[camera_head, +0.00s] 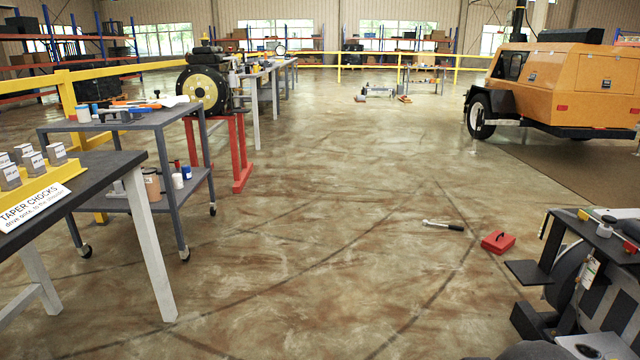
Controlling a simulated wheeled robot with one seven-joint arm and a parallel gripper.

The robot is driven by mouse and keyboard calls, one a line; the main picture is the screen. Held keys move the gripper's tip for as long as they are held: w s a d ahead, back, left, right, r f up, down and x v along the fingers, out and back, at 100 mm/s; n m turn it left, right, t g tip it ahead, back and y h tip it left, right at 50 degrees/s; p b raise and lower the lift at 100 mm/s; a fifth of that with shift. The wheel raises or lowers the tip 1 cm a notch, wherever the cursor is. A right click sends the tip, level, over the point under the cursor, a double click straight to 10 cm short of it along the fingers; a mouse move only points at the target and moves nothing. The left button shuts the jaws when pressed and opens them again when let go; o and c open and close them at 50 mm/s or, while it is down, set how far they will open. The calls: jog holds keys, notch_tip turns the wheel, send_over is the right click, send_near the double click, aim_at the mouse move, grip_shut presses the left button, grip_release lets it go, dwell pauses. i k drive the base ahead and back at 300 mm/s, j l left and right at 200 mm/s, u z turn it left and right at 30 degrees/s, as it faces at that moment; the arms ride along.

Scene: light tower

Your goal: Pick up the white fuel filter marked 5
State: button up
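I cannot make out a fuel filter marked 5; no such number is readable at this distance. Small white cylinders that could be filters or cans show on the grey cart at the left. One white and blue container (83,114) stands on the cart's top. Another white container (177,181) stands on its lower shelf, beside a brown can (151,183) and a blue-topped one (186,172). My gripper is not clearly visible in this view.
A dark table (105,165) with labelled grey taper chocks stands at the near left, before the wheeled cart (165,117). A red case (498,242) and a wrench (443,225) lie on the floor. An orange trailer (565,85) stands at the right.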

aim_at(178, 183)
jog(key=i, duration=3.05)
jog(key=i+u, duration=0.15)
jog(key=i, duration=0.5)
jog(key=i+l, duration=0.2)
jog(key=i, duration=0.45)
jog(key=i+l+u, duration=0.1)
jog(key=i+u, duration=0.35)
jog(key=i+l+u, duration=0.3)
jog(key=i+u, duration=0.2)
jog(key=i+l+u, duration=0.45)
jog(key=l+u, duration=0.15)
jog(key=u, duration=1.45)
